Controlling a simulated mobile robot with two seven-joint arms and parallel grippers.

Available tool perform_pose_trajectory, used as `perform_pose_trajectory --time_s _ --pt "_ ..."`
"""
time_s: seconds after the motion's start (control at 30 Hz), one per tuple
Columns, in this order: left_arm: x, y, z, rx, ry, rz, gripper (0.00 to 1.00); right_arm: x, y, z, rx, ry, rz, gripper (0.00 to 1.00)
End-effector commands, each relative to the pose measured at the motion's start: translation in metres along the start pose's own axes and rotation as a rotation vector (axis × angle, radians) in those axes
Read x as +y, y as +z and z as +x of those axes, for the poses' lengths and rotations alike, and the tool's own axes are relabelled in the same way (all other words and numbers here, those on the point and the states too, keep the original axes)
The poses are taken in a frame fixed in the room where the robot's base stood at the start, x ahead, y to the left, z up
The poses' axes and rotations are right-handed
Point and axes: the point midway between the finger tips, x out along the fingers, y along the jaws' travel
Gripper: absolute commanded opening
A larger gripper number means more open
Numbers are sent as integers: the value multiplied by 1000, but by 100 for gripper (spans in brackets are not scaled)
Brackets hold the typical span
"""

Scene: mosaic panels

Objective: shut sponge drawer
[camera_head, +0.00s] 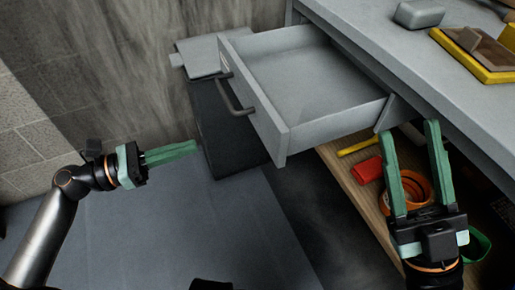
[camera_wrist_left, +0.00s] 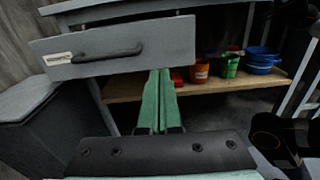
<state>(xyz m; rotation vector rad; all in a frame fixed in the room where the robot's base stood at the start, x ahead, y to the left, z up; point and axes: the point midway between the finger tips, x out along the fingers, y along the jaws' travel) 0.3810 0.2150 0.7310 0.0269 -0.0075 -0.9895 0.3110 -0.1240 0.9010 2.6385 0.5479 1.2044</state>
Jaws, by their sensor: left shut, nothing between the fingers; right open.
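A grey drawer (camera_head: 258,125) stands pulled out from under the worktop in the head view, and its inside looks empty. Its front has a dark bar handle (camera_head: 238,98). The drawer front (camera_wrist_left: 165,48) and handle also show in the left wrist view. My left gripper (camera_head: 194,147) is shut and empty, to the left of the drawer front and apart from it. It also shows in the left wrist view (camera_wrist_left: 160,72), its fingers pointing toward the drawer front's lower edge. My right gripper (camera_head: 406,128) is open and empty, right of the drawer, near the worktop's front edge.
The grey worktop (camera_head: 375,50) carries a grey block (camera_head: 420,14) and a yellow tray (camera_head: 470,68). A dark bin (camera_head: 228,125) stands behind the drawer.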

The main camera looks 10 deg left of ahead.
Motion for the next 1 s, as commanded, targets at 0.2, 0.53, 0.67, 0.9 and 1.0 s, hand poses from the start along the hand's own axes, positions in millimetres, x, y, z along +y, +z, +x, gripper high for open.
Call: perform_pose_trajectory --time_s 0.2,0.53,0.67,0.9,1.0 --pt "1 -2 11 -10 14 -27 0 -2 -2 -3 19 -3 0 50" --pt "2 -1 77 -12 11 -22 0 -6 6 -10 14 -4 17 50" --pt "2 -1 102 -10 12 -23 0 -8 8 -12 12 -4 22 50" --pt "3 -2 130 -9 13 -26 0 -10 13 -16 9 -4 34 50" --pt "3 -2 136 -7 13 -25 0 -10 13 -16 8 -3 36 50"
